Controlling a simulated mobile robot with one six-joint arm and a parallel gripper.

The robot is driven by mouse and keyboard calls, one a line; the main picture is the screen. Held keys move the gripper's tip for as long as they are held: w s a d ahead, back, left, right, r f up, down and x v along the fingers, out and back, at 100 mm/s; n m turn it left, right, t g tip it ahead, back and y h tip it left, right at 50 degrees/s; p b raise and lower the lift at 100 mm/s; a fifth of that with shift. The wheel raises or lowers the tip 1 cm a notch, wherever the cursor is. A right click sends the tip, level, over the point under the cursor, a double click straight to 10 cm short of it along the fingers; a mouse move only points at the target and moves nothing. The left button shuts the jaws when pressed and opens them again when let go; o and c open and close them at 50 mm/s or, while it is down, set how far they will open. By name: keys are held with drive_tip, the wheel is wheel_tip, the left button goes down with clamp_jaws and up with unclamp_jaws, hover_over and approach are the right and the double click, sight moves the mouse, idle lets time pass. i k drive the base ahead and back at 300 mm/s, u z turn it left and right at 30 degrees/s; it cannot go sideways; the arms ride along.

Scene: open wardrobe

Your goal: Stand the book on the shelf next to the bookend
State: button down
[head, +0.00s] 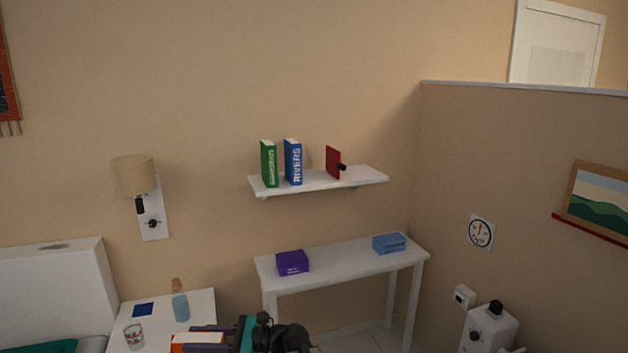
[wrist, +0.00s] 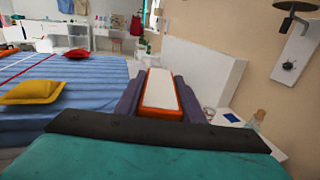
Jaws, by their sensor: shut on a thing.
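An orange book (wrist: 160,109) with a white page block is held between the purple fingers of my gripper (wrist: 160,92) in the wrist view. In the head view the book (head: 195,343) and my gripper (head: 200,339) are at the bottom edge, partly cut off, well below the shelf. The white wall shelf (head: 355,178) carries a red upright plate with a black knob, which looks like the bookend (head: 332,162). A green book (head: 268,164) and a blue book marked RIVERS (head: 293,163) stand to its left.
A gap separates the blue book and the red plate. Below the shelf, a white table (head: 340,262) holds a purple box (head: 292,262) and a blue box (head: 389,243). A bottle (head: 180,302) and a glass (head: 134,336) stand near my gripper. A wall lamp (head: 133,177) hangs left.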

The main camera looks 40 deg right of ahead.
sight(315, 179)
drive_tip(key=z, duration=0.05)
drive_tip(key=i, duration=1)
drive_tip(key=u, duration=0.05)
